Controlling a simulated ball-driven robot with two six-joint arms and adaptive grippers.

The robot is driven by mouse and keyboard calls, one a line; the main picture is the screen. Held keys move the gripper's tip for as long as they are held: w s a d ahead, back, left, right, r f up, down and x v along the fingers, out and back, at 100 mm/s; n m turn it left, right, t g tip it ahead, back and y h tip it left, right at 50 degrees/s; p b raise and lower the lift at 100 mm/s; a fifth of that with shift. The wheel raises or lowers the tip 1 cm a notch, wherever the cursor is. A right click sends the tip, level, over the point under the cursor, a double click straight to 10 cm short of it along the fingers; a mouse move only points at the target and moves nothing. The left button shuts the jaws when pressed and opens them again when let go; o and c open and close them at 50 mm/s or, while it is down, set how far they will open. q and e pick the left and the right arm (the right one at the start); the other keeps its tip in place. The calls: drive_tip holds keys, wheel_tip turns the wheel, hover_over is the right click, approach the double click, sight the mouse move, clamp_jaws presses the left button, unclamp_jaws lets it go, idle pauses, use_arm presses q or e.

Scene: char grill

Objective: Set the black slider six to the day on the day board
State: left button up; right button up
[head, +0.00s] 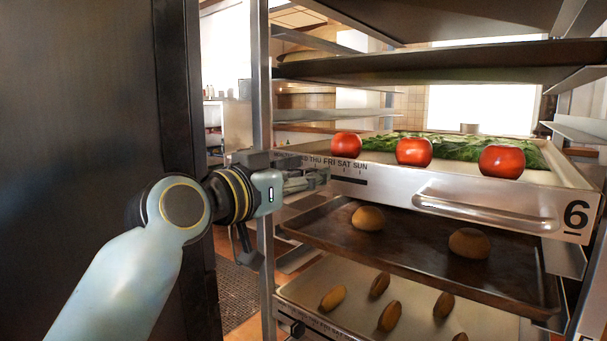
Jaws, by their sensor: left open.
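The tray marked 6 (575,216) is in the rack in the head view, with a front handle. A dark slot (349,180) runs below the letters. I cannot make out the black slider six; my gripper covers the slot's left part. My left gripper (318,180) is open in front of the board's left part; whether it touches anything there I cannot tell. My right gripper is not in view.
Several tomatoes (414,152) and greens lie on tray 6. A dark tray (505,281) with brown rolls is below it, and a lower tray (500,323) has its own black knob (297,329). The rack post (263,90) stands beside my gripper.

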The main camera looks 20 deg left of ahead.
use_arm(q)
drive_tip(key=v, duration=1.2)
drive_tip(key=shift+a, duration=0.1)
